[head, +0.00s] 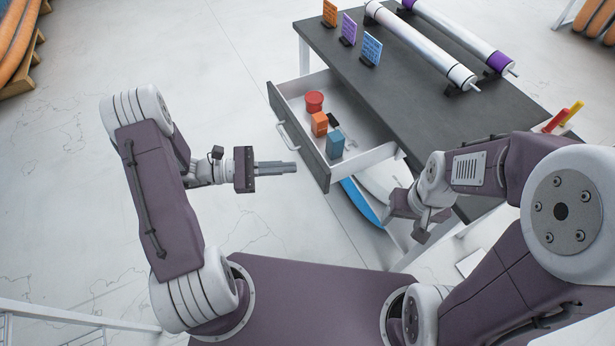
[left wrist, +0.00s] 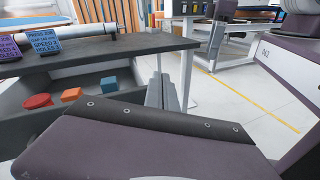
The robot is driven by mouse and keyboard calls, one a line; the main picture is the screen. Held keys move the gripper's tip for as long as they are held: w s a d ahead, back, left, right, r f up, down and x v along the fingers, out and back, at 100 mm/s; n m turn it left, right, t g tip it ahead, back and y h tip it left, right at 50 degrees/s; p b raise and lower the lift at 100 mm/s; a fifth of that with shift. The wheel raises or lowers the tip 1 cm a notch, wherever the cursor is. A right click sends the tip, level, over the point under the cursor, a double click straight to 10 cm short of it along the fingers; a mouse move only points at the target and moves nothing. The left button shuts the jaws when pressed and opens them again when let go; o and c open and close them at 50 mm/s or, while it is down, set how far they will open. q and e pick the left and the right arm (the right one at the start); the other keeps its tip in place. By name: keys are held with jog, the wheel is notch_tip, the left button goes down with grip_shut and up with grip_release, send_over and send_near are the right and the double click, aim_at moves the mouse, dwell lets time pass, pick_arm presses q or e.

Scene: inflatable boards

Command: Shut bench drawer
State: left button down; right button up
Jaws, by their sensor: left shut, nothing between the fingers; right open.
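The bench drawer (head: 298,137) stands pulled out from the dark-topped bench (head: 420,75) in the head view. It has a dark front panel with a pale bar handle (head: 288,136). Inside lie a red round tub (head: 314,101), an orange box (head: 319,123), a blue box (head: 336,144) and small dark and metal items. My left gripper (head: 292,168) is shut and empty, close to the drawer front's near end; I cannot tell whether it touches. In the left wrist view its fingers (left wrist: 162,92) point toward the bench. My right gripper (head: 416,228) is open, near the bench's near side.
On the bench top are orange, purple and blue sign cards (head: 371,50) and long rolls (head: 425,47) on stands. A blue-and-white board (head: 362,202) lies below the drawer. The floor (head: 225,80) left of the drawer is clear.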

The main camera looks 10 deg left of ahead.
pick_arm(q)
jog(key=w+a+f+n+t+b, duration=0.1)
jog(key=a+f+n+t, duration=0.3)
jog(key=f, duration=0.4)
jog(key=n+t+y+b, duration=0.1)
jog(key=n+t+b, duration=0.1)
jog(key=n, duration=0.1)
send_near(315, 169)
jog(key=x, duration=0.6)
jog(key=shift+w+d, duration=0.25)
jog(key=shift+d, duration=0.05)
pick_arm(e)
jog(key=f, duration=0.5)
jog(key=shift+w+f, duration=0.2)
jog(key=shift+w, duration=0.05)
jog(key=shift+d, duration=0.1)
